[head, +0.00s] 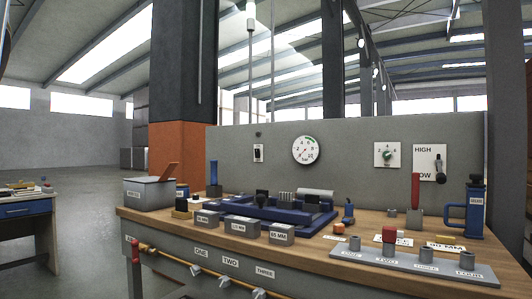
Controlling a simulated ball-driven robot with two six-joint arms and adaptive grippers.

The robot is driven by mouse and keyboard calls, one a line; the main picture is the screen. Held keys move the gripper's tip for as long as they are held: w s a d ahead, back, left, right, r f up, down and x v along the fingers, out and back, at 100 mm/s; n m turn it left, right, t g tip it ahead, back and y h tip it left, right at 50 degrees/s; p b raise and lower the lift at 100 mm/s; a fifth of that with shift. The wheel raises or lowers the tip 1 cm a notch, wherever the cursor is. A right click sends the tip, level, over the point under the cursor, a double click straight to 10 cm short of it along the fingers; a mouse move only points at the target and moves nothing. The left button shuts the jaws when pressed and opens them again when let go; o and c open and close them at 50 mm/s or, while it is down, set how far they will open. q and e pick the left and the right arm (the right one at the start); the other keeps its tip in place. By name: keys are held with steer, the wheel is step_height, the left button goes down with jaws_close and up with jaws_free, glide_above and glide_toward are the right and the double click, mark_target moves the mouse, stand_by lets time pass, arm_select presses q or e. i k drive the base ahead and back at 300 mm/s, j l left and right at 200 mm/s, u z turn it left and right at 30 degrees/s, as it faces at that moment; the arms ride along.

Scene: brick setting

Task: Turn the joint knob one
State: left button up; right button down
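The bench front carries a white label ONE (201,252), with TWO (231,261) and THREE (265,272) to its right. A small grey knob-like part (195,271) sits on an orange pipe (170,258) just below the label ONE. Similar grey parts sit below TWO (225,283) and THREE (258,293), the last near the bottom edge of the picture. No part is marked as a joint knob, so I cannot tell for certain that the one below ONE is it. Neither of my grippers is in the head view.
The wooden bench top (150,215) holds a grey box (147,194), a blue fixture (270,210) and a grey strip (400,258) with several pegs. A red handle (135,252) stands at the pipe's left end. A grey panel with a gauge (306,150) rises behind.

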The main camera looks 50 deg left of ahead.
mark_target(195, 270)
steer(key=u, duration=1.35)
